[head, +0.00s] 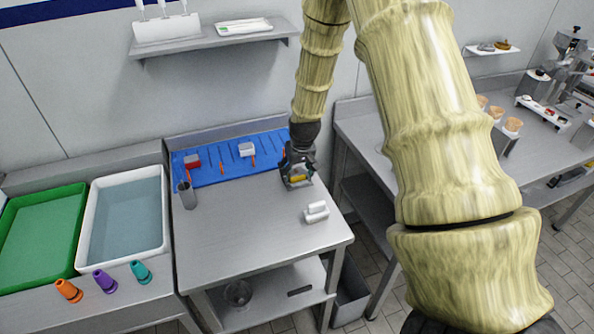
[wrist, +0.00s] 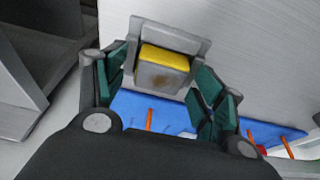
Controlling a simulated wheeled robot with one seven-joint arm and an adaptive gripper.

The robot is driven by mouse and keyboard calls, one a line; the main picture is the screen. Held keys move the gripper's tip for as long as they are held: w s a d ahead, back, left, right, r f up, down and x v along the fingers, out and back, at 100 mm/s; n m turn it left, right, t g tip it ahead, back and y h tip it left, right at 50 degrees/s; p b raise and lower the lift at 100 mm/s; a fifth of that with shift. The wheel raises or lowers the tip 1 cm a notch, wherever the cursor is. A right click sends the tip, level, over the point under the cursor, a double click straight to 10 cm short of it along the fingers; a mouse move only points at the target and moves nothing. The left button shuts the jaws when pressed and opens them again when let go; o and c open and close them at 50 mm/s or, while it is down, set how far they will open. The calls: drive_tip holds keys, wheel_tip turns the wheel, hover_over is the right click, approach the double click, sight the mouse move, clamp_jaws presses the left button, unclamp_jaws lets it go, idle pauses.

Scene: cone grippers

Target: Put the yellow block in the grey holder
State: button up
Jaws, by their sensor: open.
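The yellow block (wrist: 163,66) sits within a grey holder (wrist: 170,28), whose grey edges show on its far side and both ends in the wrist view. A brown smudge marks its face. I cannot tell how deep it sits.
A blue mat (head: 215,167) with orange pieces, a red block (head: 192,161) and a whitish block (head: 246,149) lies at the table's back. A steel cup (head: 187,195) stands left. Pale blocks (head: 316,211) lie nearer the front. The table's front is clear.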

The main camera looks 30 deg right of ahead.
drive_tip(key=shift+r, duration=0.1)
drive_tip(key=b+v, duration=0.2)
drive_tip(key=v, duration=1)
drive_tip(key=shift+b, duration=0.35)
